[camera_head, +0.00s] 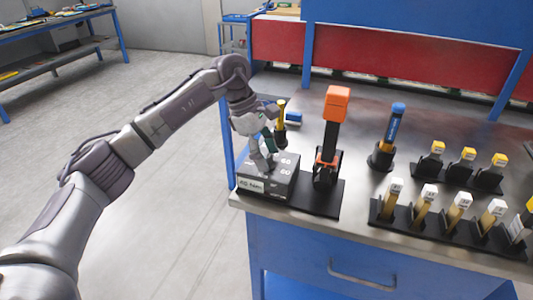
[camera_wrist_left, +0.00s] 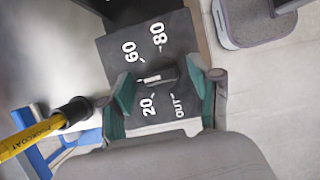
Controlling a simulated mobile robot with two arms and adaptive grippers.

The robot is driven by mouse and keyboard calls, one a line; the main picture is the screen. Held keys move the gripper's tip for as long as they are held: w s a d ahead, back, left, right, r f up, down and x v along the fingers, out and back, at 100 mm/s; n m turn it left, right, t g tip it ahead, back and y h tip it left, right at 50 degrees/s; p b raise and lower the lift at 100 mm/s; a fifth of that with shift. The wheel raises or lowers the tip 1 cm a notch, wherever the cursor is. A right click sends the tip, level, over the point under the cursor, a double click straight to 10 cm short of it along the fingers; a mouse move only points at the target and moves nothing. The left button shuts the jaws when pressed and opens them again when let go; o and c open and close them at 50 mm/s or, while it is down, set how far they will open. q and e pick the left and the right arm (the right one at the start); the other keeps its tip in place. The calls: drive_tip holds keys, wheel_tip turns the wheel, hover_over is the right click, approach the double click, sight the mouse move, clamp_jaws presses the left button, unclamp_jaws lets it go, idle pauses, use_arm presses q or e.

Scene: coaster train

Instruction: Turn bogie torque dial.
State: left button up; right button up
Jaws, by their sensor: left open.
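The torque dial box (camera_head: 268,182) is a dark box with a light front label, standing at the left front corner of the steel bench. In the left wrist view its dark face (camera_wrist_left: 182,38) carries the marks 20, 60, 80 and OUT around a small dark knob (camera_wrist_left: 155,77) with a white mark. I cannot tell exactly which number the mark points to. My left gripper (camera_head: 264,153) is over the box top. In the left wrist view its teal fingers (camera_wrist_left: 160,92) are open, one on each side of the knob, with gaps visible. My right gripper is not in view.
An orange-headed tool (camera_head: 336,105) stands right of the box. A yellow-handled tool (camera_head: 281,112) stands close behind; its handle also shows in the left wrist view (camera_wrist_left: 30,137). A blue-handled tool (camera_head: 396,125) and racks of tagged tools (camera_head: 440,208) fill the right. Open floor lies left.

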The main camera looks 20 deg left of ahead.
use_arm(q)
drive_tip(key=v, duration=1.2)
drive_tip(key=shift+s+f, duration=0.1)
